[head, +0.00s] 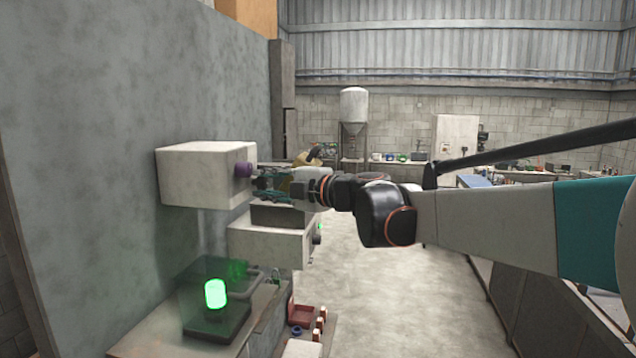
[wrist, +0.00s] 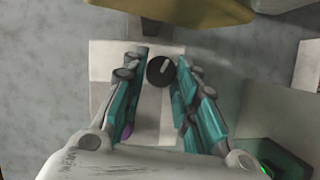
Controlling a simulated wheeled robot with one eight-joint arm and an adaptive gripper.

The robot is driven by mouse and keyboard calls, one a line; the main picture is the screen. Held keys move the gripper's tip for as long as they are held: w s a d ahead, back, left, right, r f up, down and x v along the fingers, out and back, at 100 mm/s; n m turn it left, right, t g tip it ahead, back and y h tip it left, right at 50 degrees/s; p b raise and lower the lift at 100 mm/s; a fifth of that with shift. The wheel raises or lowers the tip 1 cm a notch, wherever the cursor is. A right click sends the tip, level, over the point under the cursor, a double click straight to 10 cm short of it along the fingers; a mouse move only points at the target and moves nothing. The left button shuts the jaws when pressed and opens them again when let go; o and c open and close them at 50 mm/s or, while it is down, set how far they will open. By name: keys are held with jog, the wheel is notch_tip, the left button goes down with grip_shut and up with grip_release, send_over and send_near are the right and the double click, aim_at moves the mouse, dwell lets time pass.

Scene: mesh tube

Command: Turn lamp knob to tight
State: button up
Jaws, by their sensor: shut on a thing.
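A round black knob (wrist: 160,71) with a pale pointer line shows in the wrist view, on the face of a white box (wrist: 108,62). The pointer is tilted slightly to the right of upright. My gripper (wrist: 161,68) has its teal fingers on either side of this knob, shut on it. In the head view my gripper (head: 264,185) is at the right face of the white wall box (head: 195,175), where its body hides the black knob. A lamp (head: 215,293) glows green on the bench below.
A second white box (head: 265,243) with a dark knob (head: 317,237) is below and behind my gripper. A transparent cover and a bent pipe are around the lamp. A red tray (head: 303,314) lies low down. The floor to the right is clear.

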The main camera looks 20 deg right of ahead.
jog(key=m, duration=0.1)
jog(key=m+g, duration=0.1)
jog(key=m, duration=0.1)
jog(key=shift+r+g, duration=0.2)
jog(key=shift+g, duration=0.1)
jog(key=m+g, duration=0.1)
jog(key=m, duration=0.1)
jog(key=shift+d+r+m+g, duration=0.1)
jog(key=shift+m+g, duration=0.2)
jog(key=shift+m, duration=0.1)
jog(key=m, duration=0.1)
jog(key=m+g, duration=0.2)
jog(key=m, duration=0.1)
jog(key=shift+w+d+y, duration=0.15)
jog(key=shift+w+y, duration=0.15)
jog(key=shift+y, duration=0.1)
jog(key=o, duration=1)
jog(key=shift+o, duration=0.2)
jog(key=shift+s+r, duration=0.1)
